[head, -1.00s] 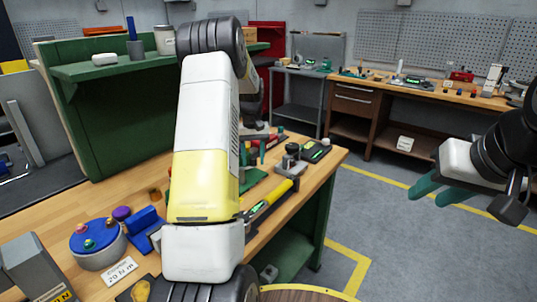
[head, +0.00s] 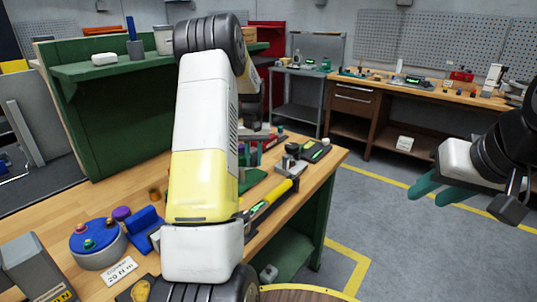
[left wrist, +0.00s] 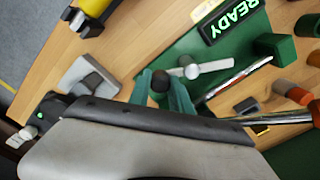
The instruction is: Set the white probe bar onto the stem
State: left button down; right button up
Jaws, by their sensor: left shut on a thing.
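My left gripper (left wrist: 162,92) shows in the left wrist view with two teal fingers around a dark, round-ended piece. The white probe bar (left wrist: 212,67) runs right from beside the fingertips, with a round grey hub at its near end, above a green plate (left wrist: 185,48). The dark piece seems to be part of what I hold; the exact grip is partly hidden. I cannot make out the stem, or whether the bar touches it. In the head view my left forearm covers most of this area. My right gripper (head: 432,194) is open and empty, away from the bench over the floor.
A lit READY display (left wrist: 234,20) and a green block (left wrist: 275,47) stand near the bar. A blue round fixture (head: 97,240), a blue block (head: 145,228) and a torque wrench with a yellow handle (head: 279,192) are on the bench. A green shelf (head: 130,66) stands behind.

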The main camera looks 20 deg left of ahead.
pick_arm(q)
jog(key=m, duration=0.1)
jog(key=s+d+m, duration=0.1)
jog(key=m, duration=0.1)
jog(key=shift+s+m, duration=0.15)
jog(key=shift+m, duration=0.15)
jog(key=shift+s+m, duration=0.65)
jog(key=shift+m, duration=0.8)
jog(key=shift+s+m, duration=0.6)
jog(key=shift+m, duration=0.9)
jog(key=shift+s+m, duration=0.65)
jog(key=shift+m, duration=0.8)
jog(key=c, duration=1.2)
grip_release()
jog(key=shift+r, duration=0.1)
notch_tip(320, 180, up, 8)
jog(key=shift+f, duration=0.2)
